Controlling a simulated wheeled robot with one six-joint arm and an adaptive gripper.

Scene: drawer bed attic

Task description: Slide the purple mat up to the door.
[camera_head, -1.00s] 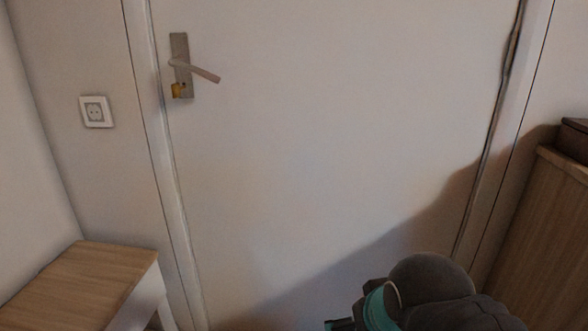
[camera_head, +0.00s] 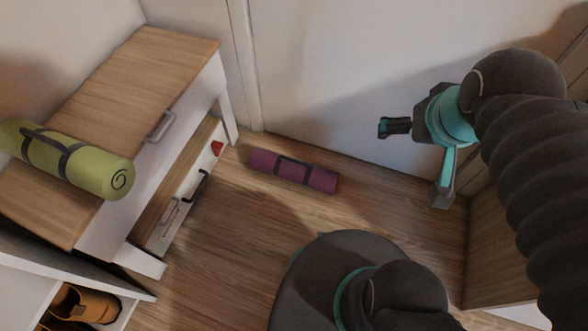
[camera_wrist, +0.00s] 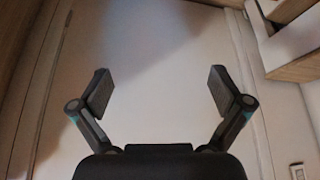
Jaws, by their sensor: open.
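The purple mat (camera_head: 262,163) is rolled up with dark straps and lies on the wooden floor in the head view. It lies close to the foot of the white door (camera_head: 330,80); whether it touches the door I cannot tell. My gripper (camera_head: 414,162) is open and empty, up and to the right of the mat, in front of the door. In the wrist view my gripper (camera_wrist: 160,92) has its two fingers spread wide with the pale door (camera_wrist: 150,45) beyond them. The mat is not seen in the wrist view.
A wooden-topped drawer table (camera_head: 165,60) stands at left with a rolled green mat (camera_head: 65,160) on it. A lower drawer (camera_head: 180,195) holds a red item. A shoe shelf (camera_head: 115,312) is at bottom left. A wooden cabinet (camera_head: 497,245) stands at right. Floor between is mostly clear.

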